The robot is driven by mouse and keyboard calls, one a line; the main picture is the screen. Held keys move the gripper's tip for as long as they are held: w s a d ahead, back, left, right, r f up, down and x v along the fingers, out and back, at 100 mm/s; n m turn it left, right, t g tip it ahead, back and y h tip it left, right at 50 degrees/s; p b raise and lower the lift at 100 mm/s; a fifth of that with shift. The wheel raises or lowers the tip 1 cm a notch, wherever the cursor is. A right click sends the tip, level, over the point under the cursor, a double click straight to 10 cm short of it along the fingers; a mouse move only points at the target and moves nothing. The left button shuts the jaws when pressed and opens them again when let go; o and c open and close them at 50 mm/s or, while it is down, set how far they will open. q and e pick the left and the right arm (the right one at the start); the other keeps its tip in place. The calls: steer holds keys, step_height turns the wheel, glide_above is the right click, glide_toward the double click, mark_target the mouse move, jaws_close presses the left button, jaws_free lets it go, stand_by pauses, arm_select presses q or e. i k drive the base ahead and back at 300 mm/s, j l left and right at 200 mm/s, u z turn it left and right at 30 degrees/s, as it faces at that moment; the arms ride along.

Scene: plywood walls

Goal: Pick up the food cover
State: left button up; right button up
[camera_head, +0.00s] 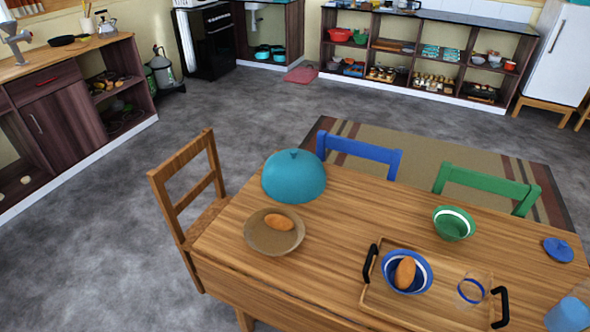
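The food cover is a teal dome (294,177) with a small pointed knob on top. It rests near the far left corner of the wooden table (330,235). What is under it, if anything, is hidden. A brown bowl (262,238) holding an orange-brown bread-like item (279,222) stands just in front of it, close to the table's left edge. Neither of my grippers shows in the head view.
A wooden tray (385,303) with black handles holds a blue bowl (421,286) and a glass (473,291). A green bowl (453,226) and blue lid (558,250) stand to the right. Wooden (184,185), blue (359,150) and green (486,184) chairs border the table. Left floor is open.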

mark_target(293, 176)
steer(key=z, duration=0.4)
steer(key=i+j+z, duration=0.1)
steer(key=j+z, duration=0.35)
steer(key=j, duration=0.25)
steer(key=j+z, duration=0.4)
steer(key=j, duration=0.3)
